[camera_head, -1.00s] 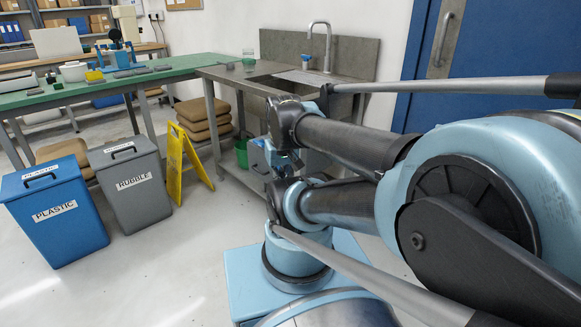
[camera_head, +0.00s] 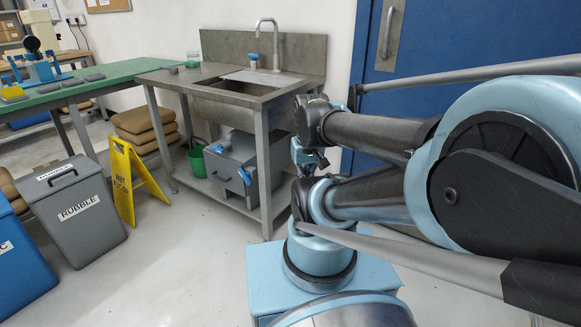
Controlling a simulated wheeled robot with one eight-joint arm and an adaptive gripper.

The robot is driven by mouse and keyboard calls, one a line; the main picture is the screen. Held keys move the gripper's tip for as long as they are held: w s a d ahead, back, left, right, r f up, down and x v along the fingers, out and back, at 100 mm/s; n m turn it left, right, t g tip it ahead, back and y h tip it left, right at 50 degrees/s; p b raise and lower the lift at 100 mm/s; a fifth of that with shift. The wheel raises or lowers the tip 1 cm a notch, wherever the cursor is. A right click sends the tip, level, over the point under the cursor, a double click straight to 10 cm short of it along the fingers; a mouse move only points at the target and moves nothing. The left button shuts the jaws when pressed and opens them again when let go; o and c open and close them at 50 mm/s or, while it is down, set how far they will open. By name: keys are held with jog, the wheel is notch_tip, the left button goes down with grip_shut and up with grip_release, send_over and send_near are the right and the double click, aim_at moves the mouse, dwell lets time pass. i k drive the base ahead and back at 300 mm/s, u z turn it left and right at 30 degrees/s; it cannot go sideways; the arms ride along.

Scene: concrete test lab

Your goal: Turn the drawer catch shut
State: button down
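A grey box-like unit (camera_head: 232,160) stands on the shelf under the sink bench. It carries a blue lever-like part (camera_head: 217,149) on its left side and another blue part (camera_head: 245,176) lower on its right. I cannot tell for sure which of these is the drawer catch, or how it is turned. My gripper (camera_head: 308,158) is at the end of my folded arm, right of the bench's front leg and apart from the unit in the picture. Its fingers are small and partly hidden by my arm, so their opening is unclear.
The metal sink bench (camera_head: 258,98) has a front leg right of the unit. A green bucket (camera_head: 197,160) stands left of it on the shelf. A yellow floor sign (camera_head: 124,185) and a grey RUBBLE bin (camera_head: 75,212) stand left. Floor before the bench is clear.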

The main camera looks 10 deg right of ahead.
aim_at(245, 176)
jog(key=z, duration=0.7)
jog(key=k, duration=0.1)
jog(key=u, duration=0.4)
jog(key=i, duration=0.3)
jog(key=u, duration=1.8)
jog(key=i, duration=0.55)
jog(key=z, duration=0.2)
jog(key=k, duration=0.1)
